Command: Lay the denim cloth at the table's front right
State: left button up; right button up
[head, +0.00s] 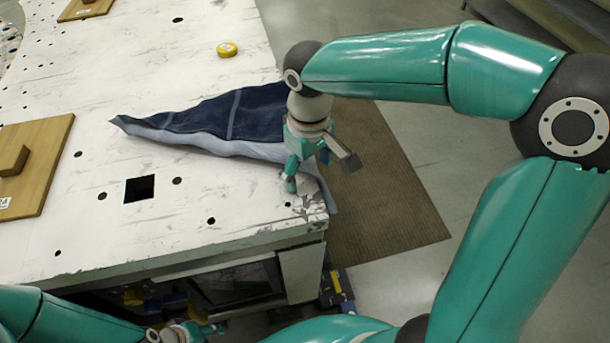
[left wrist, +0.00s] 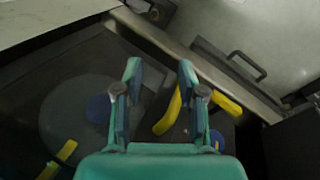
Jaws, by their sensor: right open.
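The denim cloth (head: 250,112) lies on the white table (head: 110,235) near its right edge in the head view. It is dark blue with a paler side showing along a fold. Its right part hangs over the table's edge by the front right corner. My right gripper (head: 318,172) is open over the front right corner, in front of the cloth's right part, which it partly hides. I cannot tell whether it touches the cloth. My left gripper (left wrist: 160,80) is open and empty in the left wrist view, low in front of the table.
A yellow tape roll (head: 227,49) lies beyond the cloth. A wooden board with a handle (head: 38,165) lies at the left, and another wooden piece (head: 85,9) at the far end. The table has a square hole (head: 139,189). A brown mat (head: 385,195) covers floor at the right.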

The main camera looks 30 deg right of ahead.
jog(key=shift+f, duration=0.3)
jog(key=shift+r, duration=0.1)
jog(key=shift+c, duration=0.5)
jog(key=shift+s, duration=0.1)
jog(key=c, duration=0.5)
jog(key=shift+o, duration=0.2)
